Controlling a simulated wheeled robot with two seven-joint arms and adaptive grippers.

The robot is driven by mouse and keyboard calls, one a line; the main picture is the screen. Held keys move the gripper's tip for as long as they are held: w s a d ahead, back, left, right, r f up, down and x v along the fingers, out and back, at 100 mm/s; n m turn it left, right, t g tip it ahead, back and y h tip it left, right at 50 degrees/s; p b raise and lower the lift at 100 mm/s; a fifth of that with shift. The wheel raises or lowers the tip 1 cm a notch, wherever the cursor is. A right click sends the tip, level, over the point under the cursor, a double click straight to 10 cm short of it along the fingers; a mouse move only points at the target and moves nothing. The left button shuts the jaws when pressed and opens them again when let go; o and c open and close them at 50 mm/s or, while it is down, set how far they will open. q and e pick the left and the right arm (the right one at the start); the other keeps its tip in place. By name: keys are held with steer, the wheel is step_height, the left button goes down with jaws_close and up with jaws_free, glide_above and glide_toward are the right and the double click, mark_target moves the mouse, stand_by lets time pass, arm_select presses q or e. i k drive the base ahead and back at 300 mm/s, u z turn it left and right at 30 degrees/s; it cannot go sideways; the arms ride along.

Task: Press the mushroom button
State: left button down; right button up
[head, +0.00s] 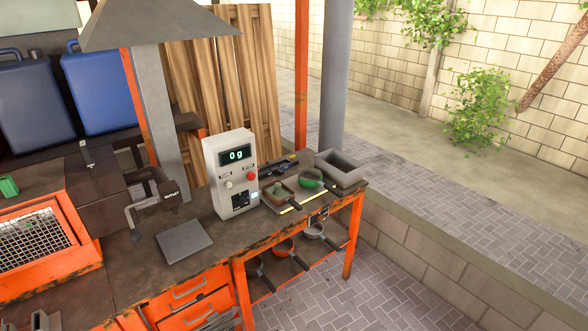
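A red round mushroom button (251,176) sits on the front face of an upright light-grey control box (228,160). The box stands on the dark workbench and its display reads "0g". Smaller controls and dark sockets are below and left of the button. Nothing covers the button in the head view. Neither of my grippers can be made out in this view.
A flat grey plate (184,241) lies in front of the box on the workbench (135,270). A dark clamp-like tool (150,197) stands left of it. Right of the box are a green-bowled ladle (311,178) and a grey open bin (341,168).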

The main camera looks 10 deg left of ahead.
mark_target(251, 175)
steer(key=z, duration=0.25)
steer(key=i, duration=0.8)
steer(key=u, duration=0.55)
steer(key=i, duration=0.95)
steer(key=u, duration=0.7)
